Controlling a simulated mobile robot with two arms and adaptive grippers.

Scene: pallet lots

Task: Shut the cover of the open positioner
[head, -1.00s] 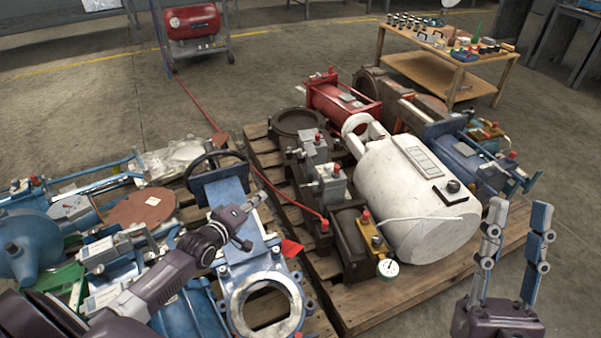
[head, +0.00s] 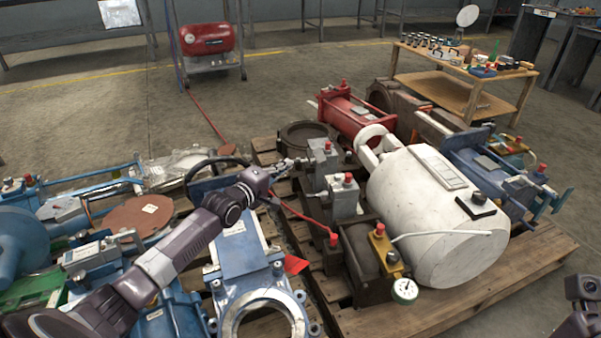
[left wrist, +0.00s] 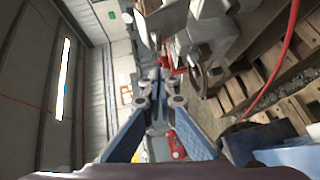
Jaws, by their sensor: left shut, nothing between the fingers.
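Two grey positioner boxes with red knobs stand on the dark actuators of the right pallet: a far one (head: 322,158) and a near one (head: 344,193). My left gripper (head: 293,164) is shut and empty, its tips close to the left side of the far box. I cannot tell whether they touch. In the left wrist view the shut fingers (left wrist: 158,82) point towards grey housings (left wrist: 208,35). A pale plate (left wrist: 142,28) there stands tilted and looks like a raised cover; its hinge is unclear. My right gripper's fingers are out of view.
A white tank (head: 435,215) lies right of the positioners, with a pressure gauge (head: 404,290) in front. A red hose (head: 300,213) runs to the near actuator.

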